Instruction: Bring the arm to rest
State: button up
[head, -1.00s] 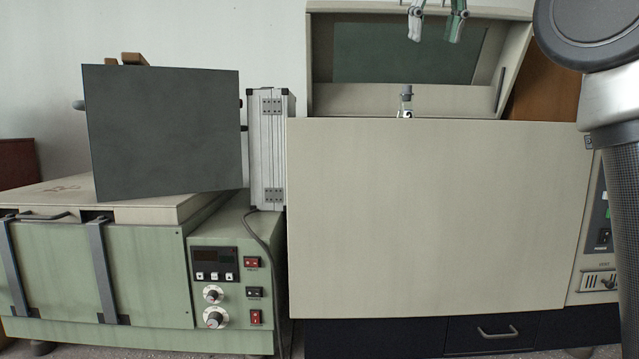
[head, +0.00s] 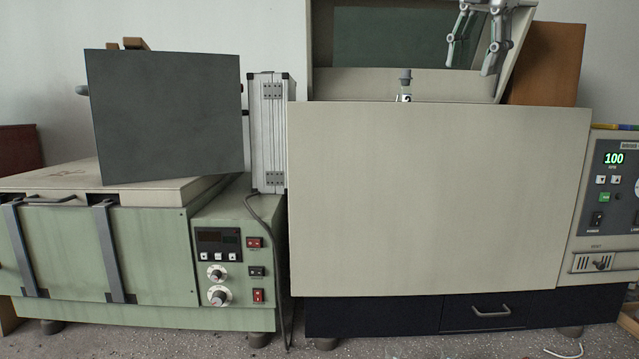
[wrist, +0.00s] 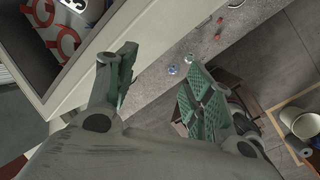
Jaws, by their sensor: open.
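My gripper (head: 475,48) shows at the top right of the head view, in front of the raised lid of the large beige machine (head: 430,200). Its two fingers are apart with nothing between them. In the wrist view my gripper (wrist: 160,85) is also open and empty, above the concrete bench and the floor, with the machine's edge to its left. A small vial with a grey cap (head: 405,84) stands behind the machine's front panel, its lower part hidden. I cannot see what it stands in.
A green unit (head: 110,255) with a dark panel (head: 165,115) above it stands at the left. A silver case (head: 270,130) stands between the machines. A control panel reading 100 (head: 613,180) is at the right. In the wrist view, a white roll (wrist: 295,122) is at the lower right.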

jog(key=s+d+f+m, duration=0.3)
jog(key=s+f+m, duration=0.3)
jog(key=f, duration=0.5)
jog(key=s+d+f+m, duration=0.2)
jog(key=s+f+m, duration=0.4)
jog(key=f+m, duration=0.4)
jog(key=s+d+f+m, duration=0.3)
jog(key=s+f+m, duration=0.3)
jog(key=f, duration=0.7)
jog(key=m, duration=0.2)
jog(key=shift+s+d+m, duration=0.3)
